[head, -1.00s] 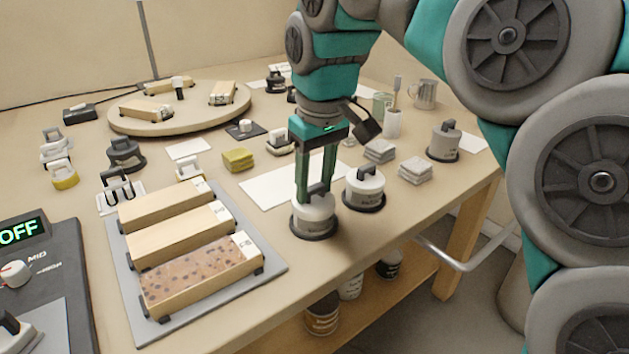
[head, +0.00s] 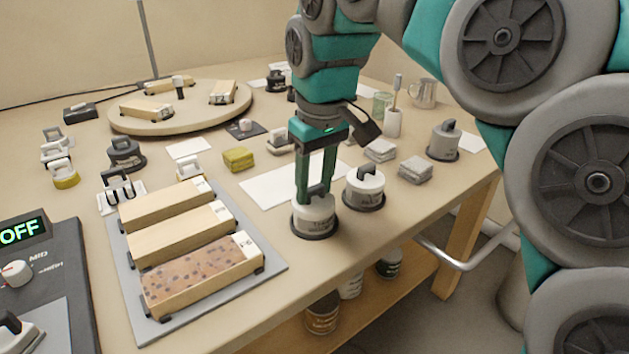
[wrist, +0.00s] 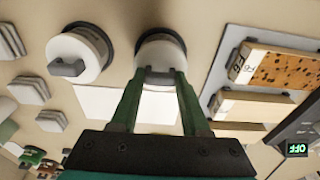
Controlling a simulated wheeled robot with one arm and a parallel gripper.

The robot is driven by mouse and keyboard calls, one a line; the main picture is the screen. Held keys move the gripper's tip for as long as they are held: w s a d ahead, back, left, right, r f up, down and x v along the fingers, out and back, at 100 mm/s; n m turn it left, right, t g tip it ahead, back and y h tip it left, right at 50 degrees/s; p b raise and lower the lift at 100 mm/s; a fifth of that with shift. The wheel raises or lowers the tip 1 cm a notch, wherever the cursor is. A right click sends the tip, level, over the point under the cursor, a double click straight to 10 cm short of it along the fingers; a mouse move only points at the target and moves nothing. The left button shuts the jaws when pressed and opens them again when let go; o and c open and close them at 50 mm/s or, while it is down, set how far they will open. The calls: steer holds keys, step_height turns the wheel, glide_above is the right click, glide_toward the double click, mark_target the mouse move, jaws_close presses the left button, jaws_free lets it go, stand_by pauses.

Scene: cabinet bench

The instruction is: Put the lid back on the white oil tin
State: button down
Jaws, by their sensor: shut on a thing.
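My gripper (head: 316,194) points straight down at the bench's front edge. Its fingers are shut on the dark handle of a white lid (head: 312,207). The lid is on top of a white tin (head: 316,226) with a dark base and a small label I cannot read. No gap shows between lid and tin, but I cannot tell if it is fully seated. In the wrist view, the fingers (wrist: 161,76) close on the handle over the round white lid (wrist: 160,52), which hides most of the tin.
A second white tin (head: 364,192) with a dark handle stands close on the right. A grey tin (head: 444,141) is farther right. Left is a grey board (head: 168,331) with several wooden blocks. A white sheet (head: 262,193) lies behind the gripper. The bench edge is close in front.

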stand_by(0.9)
steer(key=shift+c, duration=1.5)
jaws_free()
steer(key=shift+f, duration=0.1)
steer(key=shift+o, duration=0.2)
steer(key=shift+o, duration=1.3)
steer(key=shift+r+p, duration=1.75)
steer(key=shift+r, duration=1.75)
